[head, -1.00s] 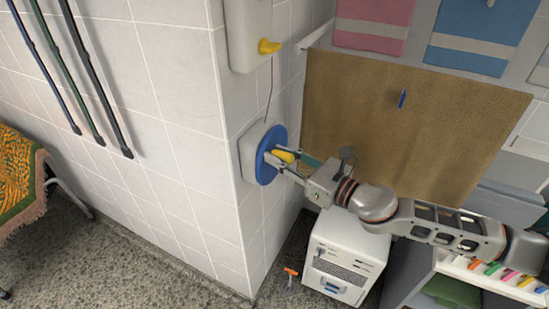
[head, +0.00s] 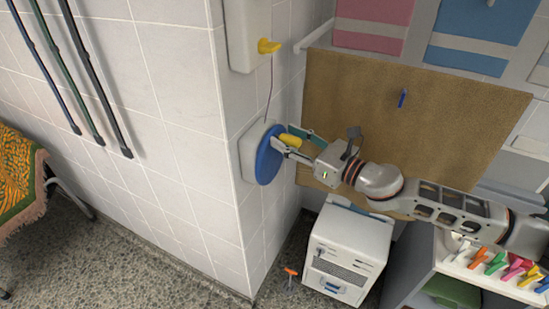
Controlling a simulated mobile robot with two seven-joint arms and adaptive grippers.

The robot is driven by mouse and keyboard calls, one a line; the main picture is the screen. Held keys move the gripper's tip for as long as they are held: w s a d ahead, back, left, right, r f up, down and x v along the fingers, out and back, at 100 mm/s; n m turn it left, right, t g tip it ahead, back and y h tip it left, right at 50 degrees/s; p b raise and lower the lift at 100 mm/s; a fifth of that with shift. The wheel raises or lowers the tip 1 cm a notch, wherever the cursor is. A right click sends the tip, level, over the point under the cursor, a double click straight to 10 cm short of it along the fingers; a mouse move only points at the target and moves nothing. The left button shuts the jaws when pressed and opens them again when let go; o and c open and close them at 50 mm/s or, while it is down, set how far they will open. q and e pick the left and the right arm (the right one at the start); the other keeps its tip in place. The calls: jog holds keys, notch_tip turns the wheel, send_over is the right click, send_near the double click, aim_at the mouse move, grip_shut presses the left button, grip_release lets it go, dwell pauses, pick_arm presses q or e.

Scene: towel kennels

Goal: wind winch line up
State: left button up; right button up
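The winch is a blue disc (head: 268,160) on a pale plate fixed to the tiled wall, left of centre. Its yellow crank knob (head: 290,141) sits at the disc's upper right. My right gripper (head: 286,142) has its fingers on either side of the knob and is shut on it. The fingers partly cover the knob and the disc's right edge. My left gripper is out of view.
A brown board (head: 420,120) is behind my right arm. Below stand a white cabinet (head: 347,250) and a shelf with coloured clips (head: 497,263). Several dark poles (head: 85,75) hang on the left wall. A patterned cloth (head: 18,180) covers a seat at far left.

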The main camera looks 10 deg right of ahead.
jog(key=shift+s+f, duration=0.1)
jog(key=shift+f, duration=0.05)
jog(key=shift+s+d, duration=0.2)
jog(key=shift+d, duration=0.1)
jog(key=s+d+b, duration=0.3)
jog(key=s+d, duration=0.1)
jog(key=d, duration=0.2)
jog(key=shift+s+d+b, duration=0.3)
jog(key=shift+d+b, duration=0.05)
jog(key=shift+b, duration=0.05)
